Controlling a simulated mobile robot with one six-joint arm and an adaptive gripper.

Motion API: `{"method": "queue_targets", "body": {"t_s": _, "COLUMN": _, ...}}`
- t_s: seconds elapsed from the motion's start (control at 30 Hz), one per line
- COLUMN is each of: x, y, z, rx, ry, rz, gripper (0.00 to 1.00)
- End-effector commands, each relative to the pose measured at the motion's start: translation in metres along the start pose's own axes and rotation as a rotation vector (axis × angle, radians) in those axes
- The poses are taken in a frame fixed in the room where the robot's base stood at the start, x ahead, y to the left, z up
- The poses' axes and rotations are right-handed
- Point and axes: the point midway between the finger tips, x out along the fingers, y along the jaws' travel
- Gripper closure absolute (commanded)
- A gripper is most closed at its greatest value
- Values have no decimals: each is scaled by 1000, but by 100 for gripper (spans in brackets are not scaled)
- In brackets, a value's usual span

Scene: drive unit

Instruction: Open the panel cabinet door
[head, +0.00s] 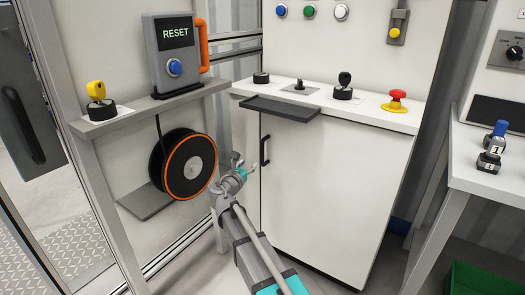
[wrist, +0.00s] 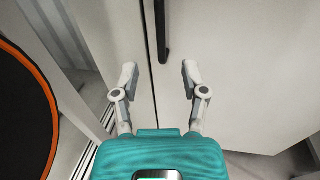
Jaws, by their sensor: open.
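The panel cabinet door (head: 325,195) is a large white panel below the cabinet's sloping desk, and it looks shut. Its black vertical bar handle (head: 265,150) is near the door's left edge. In the wrist view the handle (wrist: 162,30) runs down from the top edge, beside the dark seam of the door (wrist: 240,70). My gripper (wrist: 158,75) is open and empty, with one finger on each side of the handle's line. The handle's lower end shows just beyond the fingertips. In the head view my gripper (head: 238,164) is just left of the handle.
A cable reel (head: 157,168) with an orange rim hangs left of my gripper. A dark tray (head: 282,108) juts out above the handle. The desk holds a red emergency button (head: 397,96) and several knobs. A side table (head: 490,180) stands at the right. Floor before the door looks clear.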

Motion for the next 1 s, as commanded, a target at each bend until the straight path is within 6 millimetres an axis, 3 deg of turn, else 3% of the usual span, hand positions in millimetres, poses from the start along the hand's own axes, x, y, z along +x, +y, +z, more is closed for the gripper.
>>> {"method": "queue_targets", "body": {"t_s": 0.27, "x": 5, "y": 0, "z": 0, "rx": 2, "ry": 1, "rz": -1, "gripper": 43}}
{"method": "queue_targets", "body": {"t_s": 0.47, "x": 21, "y": 1, "z": 0, "rx": 2, "ry": 1, "rz": -1, "gripper": 43}}
{"method": "queue_targets", "body": {"t_s": 1.0, "x": 101, "y": 1, "z": 0, "rx": 2, "ry": 1, "rz": -2, "gripper": 43}}
